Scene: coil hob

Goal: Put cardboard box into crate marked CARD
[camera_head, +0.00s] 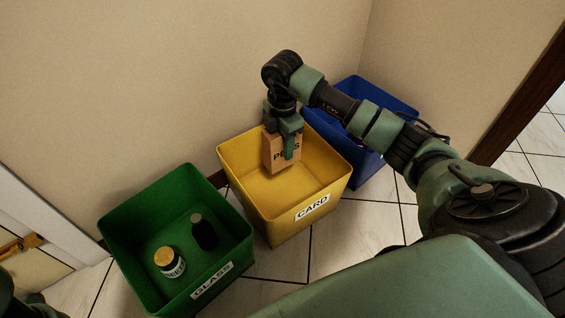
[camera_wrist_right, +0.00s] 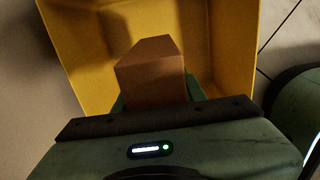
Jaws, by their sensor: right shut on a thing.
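The brown cardboard box (camera_head: 274,154), with dark lettering on its side, is held upright over the yellow crate (camera_head: 262,200) marked CARD in the head view. My right gripper (camera_head: 289,148) is shut on it from above. In the right wrist view the box (camera_wrist_right: 152,75) sits between the fingers, with the yellow crate's walls (camera_wrist_right: 222,45) around it. I cannot tell how far the box is below the crate's rim, and its lower end seems clear of the crate floor.
A green crate (camera_head: 228,262) marked GLASS stands left of the yellow one, holding a jar (camera_head: 170,262) and a dark bottle or jar (camera_head: 203,231). A blue crate (camera_head: 372,165) stands to the right, partly behind my right arm. Walls are close behind the crates.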

